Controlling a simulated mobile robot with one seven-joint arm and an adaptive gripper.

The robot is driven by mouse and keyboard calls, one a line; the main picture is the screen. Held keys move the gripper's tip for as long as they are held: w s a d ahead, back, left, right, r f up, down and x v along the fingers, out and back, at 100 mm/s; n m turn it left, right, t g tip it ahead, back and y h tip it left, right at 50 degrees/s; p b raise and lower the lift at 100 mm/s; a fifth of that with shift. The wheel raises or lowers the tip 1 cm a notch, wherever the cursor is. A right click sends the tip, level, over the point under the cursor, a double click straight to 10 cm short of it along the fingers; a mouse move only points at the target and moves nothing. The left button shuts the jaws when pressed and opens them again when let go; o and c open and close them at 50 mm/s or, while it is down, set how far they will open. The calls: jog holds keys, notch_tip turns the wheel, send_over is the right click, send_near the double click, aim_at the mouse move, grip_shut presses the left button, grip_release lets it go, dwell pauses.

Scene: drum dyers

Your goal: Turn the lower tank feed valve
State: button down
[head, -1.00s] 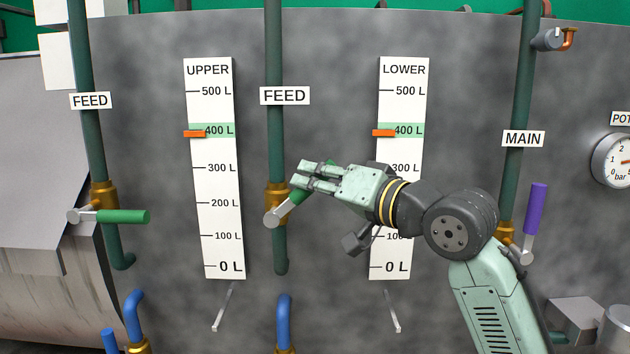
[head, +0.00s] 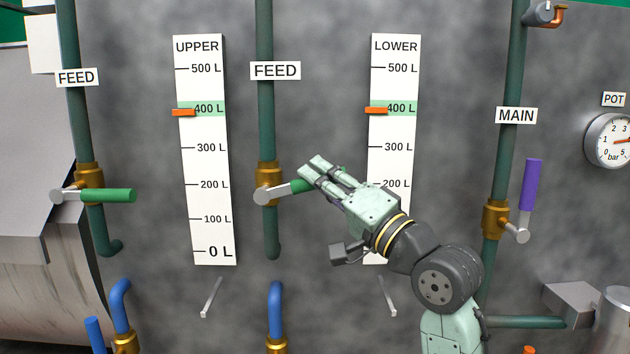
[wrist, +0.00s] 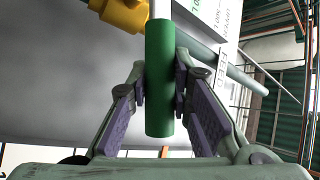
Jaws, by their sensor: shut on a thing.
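The lower tank feed valve is the brass valve (head: 268,178) on the middle green pipe, under a FEED label (head: 275,71). Its lever has a grey arm and a green handle (head: 301,187), and points right and slightly up, close to horizontal. My gripper (head: 312,168) is shut on the green handle, with its fingers partly covering it. In the wrist view the green handle (wrist: 160,110) stands between the two finger pads. The LOWER gauge (head: 394,85) has its orange marker (head: 376,110) at about 400 L, at the green band. My gripper hides part of its lower scale.
The UPPER gauge (head: 203,140) also reads about 400 L. The left feed valve's green handle (head: 108,196) is horizontal. The MAIN valve's purple handle (head: 530,185) points up at the right. Blue pipes (head: 275,305) rise below. A pressure gauge (head: 608,140) is at far right.

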jog(key=shift+d+f+m+t+h+b, duration=0.15)
jog(key=shift+f+m+t+b, duration=0.1)
jog(key=shift+f+m+t, duration=0.55)
jog(key=shift+d+f+m+t+h+b, duration=0.2)
jog(key=shift+f+m+t, duration=0.35)
jog(key=shift+m, duration=0.45)
jog(key=shift+a+f, duration=0.1)
jog(key=shift+a, duration=0.1)
jog(key=c, duration=1.4)
grip_release()
jog(key=shift+c, duration=0.2)
jog(key=v, duration=1.2)
